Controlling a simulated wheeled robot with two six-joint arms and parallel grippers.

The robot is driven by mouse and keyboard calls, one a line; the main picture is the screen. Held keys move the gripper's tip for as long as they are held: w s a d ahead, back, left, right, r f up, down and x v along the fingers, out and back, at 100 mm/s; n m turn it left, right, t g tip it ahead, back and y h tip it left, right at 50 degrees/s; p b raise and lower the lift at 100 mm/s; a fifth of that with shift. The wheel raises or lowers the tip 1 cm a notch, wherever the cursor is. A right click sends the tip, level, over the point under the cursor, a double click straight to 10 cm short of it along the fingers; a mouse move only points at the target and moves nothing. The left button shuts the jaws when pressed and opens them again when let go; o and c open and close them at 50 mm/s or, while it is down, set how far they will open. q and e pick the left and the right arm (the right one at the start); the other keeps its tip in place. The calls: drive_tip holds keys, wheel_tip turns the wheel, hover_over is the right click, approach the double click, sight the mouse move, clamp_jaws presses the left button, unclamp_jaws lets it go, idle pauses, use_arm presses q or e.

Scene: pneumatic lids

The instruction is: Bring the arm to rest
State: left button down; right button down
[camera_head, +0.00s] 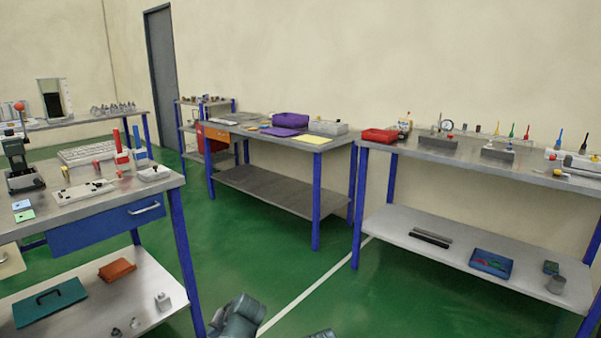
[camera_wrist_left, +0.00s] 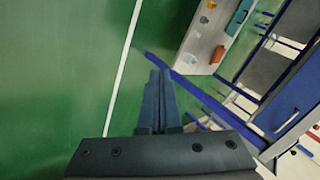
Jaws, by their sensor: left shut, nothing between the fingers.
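My left gripper (camera_wrist_left: 157,78) shows in the left wrist view, with its two dark fingers side by side, shut and empty. Green floor and a blue table leg lie beyond the fingertips. It appears clear of the benches. In the head view, grey parts of my own body show at the bottom edge, and I cannot make out the fingertips there. I do not see my right gripper.
Another bench (camera_head: 440,154) with tools stands at right. The green floor (camera_head: 265,262) between them is free.

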use_arm(q)
drive_tip(key=s+d+f+m+g+h, duration=0.1)
drive_tip(key=s+d+f+g+h, duration=0.2)
drive_tip(key=s+d, duration=0.6)
drive_tip(key=s+d+f+g+h, duration=0.2)
drive_tip(key=s+d, duration=0.6)
drive_tip(key=s, duration=0.2)
wheel_tip(320, 180, up, 29)
drive_tip(key=p, duration=2.9)
drive_tip(key=shift+w, duration=0.45)
drive_tip(key=shift+d+f, duration=0.1)
drive_tip(key=shift+f, duration=0.05)
